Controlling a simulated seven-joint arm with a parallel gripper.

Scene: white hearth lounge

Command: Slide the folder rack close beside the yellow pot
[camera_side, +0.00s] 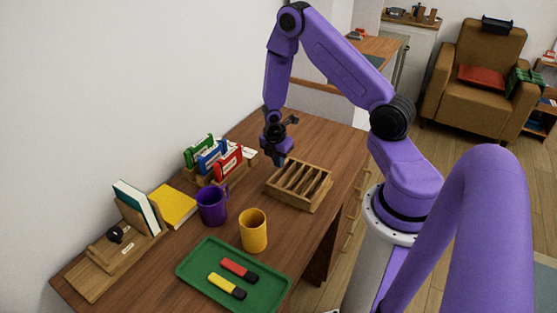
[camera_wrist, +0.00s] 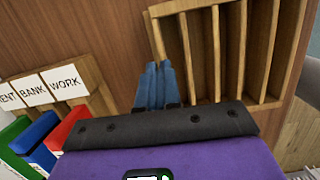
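The folder rack (camera_side: 300,185) is a low wooden rack with several slanted empty slots, on the desk right of centre. In the wrist view the rack (camera_wrist: 185,55) fills the upper right. The yellow pot (camera_side: 253,231) stands upright in front of it, clearly apart, and is not in the wrist view. My gripper (camera_side: 281,161) points down at the rack's back left side. In the wrist view its blue fingers (camera_wrist: 158,68) are together with nothing between them, close beside the rack's left edge. I cannot tell whether they touch it.
A purple mug (camera_side: 212,206) stands left of the pot. A green tray (camera_side: 205,262) with two markers lies in front. A labelled wooden holder (camera_wrist: 95,85) with green, blue and red binders is left of my gripper. Bare desk lies between rack and pot.

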